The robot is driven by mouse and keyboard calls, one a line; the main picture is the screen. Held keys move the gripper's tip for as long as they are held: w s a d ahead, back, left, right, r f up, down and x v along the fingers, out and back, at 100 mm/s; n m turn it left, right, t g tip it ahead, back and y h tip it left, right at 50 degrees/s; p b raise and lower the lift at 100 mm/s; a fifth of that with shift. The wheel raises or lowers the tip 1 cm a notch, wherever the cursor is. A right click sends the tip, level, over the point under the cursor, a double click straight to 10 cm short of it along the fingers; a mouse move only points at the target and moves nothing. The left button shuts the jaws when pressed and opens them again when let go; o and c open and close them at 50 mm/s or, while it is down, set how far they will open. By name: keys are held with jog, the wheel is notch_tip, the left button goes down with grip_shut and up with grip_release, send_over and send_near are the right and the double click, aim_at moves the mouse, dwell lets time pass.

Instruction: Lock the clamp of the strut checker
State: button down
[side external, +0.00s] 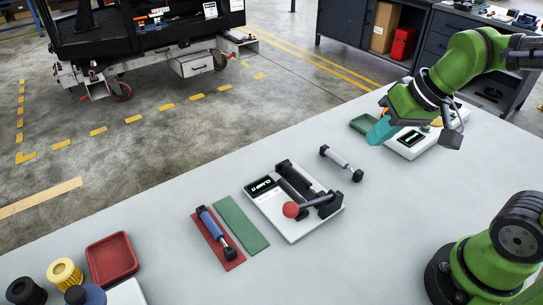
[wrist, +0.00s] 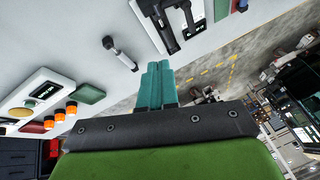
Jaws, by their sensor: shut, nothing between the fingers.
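The strut checker (side external: 266,205) is a white plate with a lit display (side external: 262,185) and dark cradle parts, in the middle of the table. Its clamp lever (side external: 318,201) has a red ball knob (side external: 290,210) and lies low across the near side of the plate. Whether a strut sits in the cradle is unclear. Part of the checker (wrist: 171,22) shows at the top of the wrist view. My gripper (side external: 378,133) has teal fingers, shut and empty, above the table's far right, away from the checker. The fingers (wrist: 154,85) also show together in the wrist view.
A loose grey-and-black strut (side external: 340,162) lies between the checker and my gripper. A blue strut (side external: 212,226) lies on a red mat beside a green mat (side external: 241,222). A second white device (side external: 411,147) and green tray (side external: 361,124) are near my gripper. A red tray (side external: 111,258) is at lower left.

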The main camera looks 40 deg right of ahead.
aim_at(290, 194)
jog(key=w+a+f+n+g+y, duration=0.1)
jog(key=w+a+f+n+g, duration=0.1)
jog(key=w+a+n, duration=0.4)
jog(key=w+a+f+n+g+y, duration=0.1)
jog(key=w+a+f+n+g, duration=0.2)
jog(key=n, duration=1.2)
jog(key=w+a+f, duration=0.1)
jog(key=w+a, duration=0.2)
jog(key=w, duration=0.1)
jog(key=shift+w+a, duration=0.25)
jog(key=shift+w, duration=0.15)
jog(key=x, duration=0.9)
jog(key=shift+s+f, duration=0.15)
jog(key=shift+s, duration=0.05)
jog(key=d, duration=0.1)
jog(key=d+f, duration=0.1)
jog(key=shift+w+d+f, duration=0.1)
jog(key=shift+d, duration=0.2)
jog(key=shift+d+f, duration=0.1)
jog(key=shift+d, duration=0.4)
